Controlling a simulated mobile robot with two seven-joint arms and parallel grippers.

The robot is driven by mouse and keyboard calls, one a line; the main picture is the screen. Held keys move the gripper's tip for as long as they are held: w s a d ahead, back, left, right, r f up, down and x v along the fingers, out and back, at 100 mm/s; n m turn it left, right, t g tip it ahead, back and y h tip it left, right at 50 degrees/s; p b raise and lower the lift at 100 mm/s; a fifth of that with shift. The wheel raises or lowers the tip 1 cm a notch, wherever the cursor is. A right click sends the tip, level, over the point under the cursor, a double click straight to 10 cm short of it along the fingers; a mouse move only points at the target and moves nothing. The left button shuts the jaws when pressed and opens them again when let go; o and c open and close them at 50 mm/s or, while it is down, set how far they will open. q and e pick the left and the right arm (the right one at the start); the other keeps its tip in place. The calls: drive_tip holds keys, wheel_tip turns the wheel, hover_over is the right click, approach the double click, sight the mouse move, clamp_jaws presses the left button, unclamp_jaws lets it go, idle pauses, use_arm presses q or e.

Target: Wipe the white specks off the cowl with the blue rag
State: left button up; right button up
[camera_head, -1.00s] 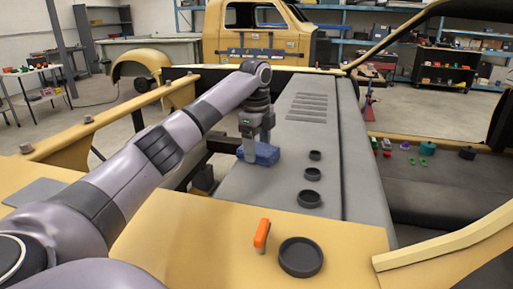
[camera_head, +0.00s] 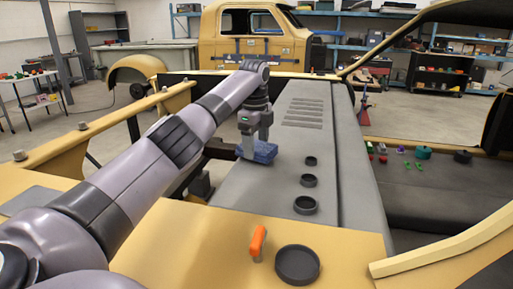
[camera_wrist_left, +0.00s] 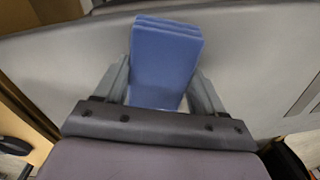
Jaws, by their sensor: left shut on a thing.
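My left gripper (camera_head: 256,138) points down and is shut on the blue rag (camera_head: 260,152), a folded block. The rag is at the left edge of the grey cowl (camera_head: 250,195), low over it or on it; I cannot tell if it touches. In the left wrist view the rag (camera_wrist_left: 165,60) sits between the two fingers of the gripper (camera_wrist_left: 165,95), with the grey cowl (camera_wrist_left: 255,60) behind it. I can make out no white specks on the cowl in either view. My right gripper is not in view.
Several black round cups stand on the cowl and the yellow panel, the largest a black dish (camera_head: 297,265). An orange-handled tool (camera_head: 257,242) stands by it. Small green and red parts (camera_head: 383,150) lie at right. The cowl's slotted vents (camera_head: 303,112) are farther back.

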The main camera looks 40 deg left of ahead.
use_arm(q)
drive_tip(key=shift+r, duration=2.4)
wheel_tip(320, 180, up, 2)
drive_tip(key=shift+d+r, duration=0.1)
drive_tip(key=shift+r, duration=0.4)
drive_tip(key=shift+s, duration=0.15)
